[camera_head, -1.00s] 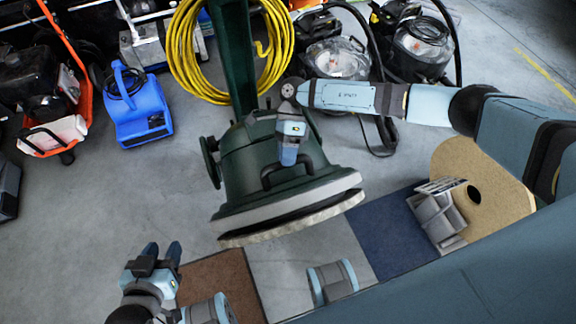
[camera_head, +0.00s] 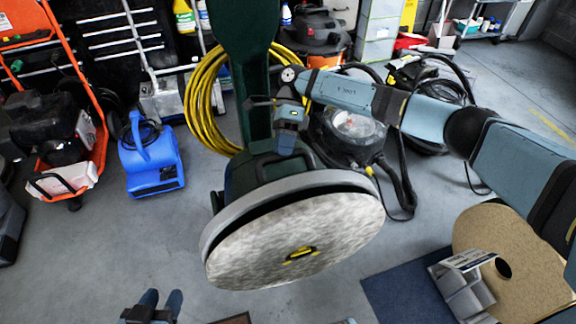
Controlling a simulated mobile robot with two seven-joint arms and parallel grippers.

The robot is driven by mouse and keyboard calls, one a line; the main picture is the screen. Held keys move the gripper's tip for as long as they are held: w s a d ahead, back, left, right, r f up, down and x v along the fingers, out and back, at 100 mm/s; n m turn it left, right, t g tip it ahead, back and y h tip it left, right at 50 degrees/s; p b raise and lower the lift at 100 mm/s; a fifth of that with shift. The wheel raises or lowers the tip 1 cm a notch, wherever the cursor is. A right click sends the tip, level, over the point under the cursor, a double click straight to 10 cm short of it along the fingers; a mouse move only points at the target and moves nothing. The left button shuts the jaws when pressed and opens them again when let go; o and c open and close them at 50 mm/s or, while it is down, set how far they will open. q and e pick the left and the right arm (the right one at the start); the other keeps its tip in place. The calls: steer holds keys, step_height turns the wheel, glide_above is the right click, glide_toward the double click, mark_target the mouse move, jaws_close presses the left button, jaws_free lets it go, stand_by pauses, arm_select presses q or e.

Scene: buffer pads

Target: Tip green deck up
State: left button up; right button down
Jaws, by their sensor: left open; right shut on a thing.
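The green deck (camera_head: 240,178) of the floor machine is tilted up in the middle of the camera_head view. Its underside faces me and shows a round, mottled whitish pad (camera_head: 270,232) with a yellow and black centre piece (camera_head: 301,254). The green handle column (camera_head: 258,75) rises behind it. My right gripper (camera_head: 288,145) is shut at the top of the deck, where a black handle was visible earlier; its fingertips are partly hidden there. My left gripper (camera_head: 152,308) is open and empty at the bottom edge, apart from the deck.
A blue blower (camera_head: 150,160), an orange-framed machine (camera_head: 85,120), yellow hose (camera_head: 205,110) and vacuums (camera_head: 350,130) stand behind. Floor at left is clear.

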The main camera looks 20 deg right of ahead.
arm_select(q)
steer(key=shift+w+d+r+t+h+b, duration=0.2)
steer(key=shift+w+r+t, duration=0.1)
steer(key=shift+r, duration=0.15)
steer(key=shift+w+d+r+t+h+b, duration=0.15)
steer(key=shift+w+d+r, duration=0.1)
steer(key=shift+r, duration=0.25)
steer(key=shift+w+d+r+t+h+b, duration=0.1)
steer(key=shift+w+d+r+t+h, duration=0.15)
steer(key=shift+r, duration=0.2)
arm_select(e)
steer(key=shift+w+r, duration=0.2)
steer(key=shift+w, duration=0.45)
steer(key=shift+w+r, duration=0.2)
steer(key=shift+w, duration=0.4)
arm_select(q)
steer(key=shift+f, duration=0.1)
arm_select(e)
steer(key=c, duration=0.9)
jaws_free()
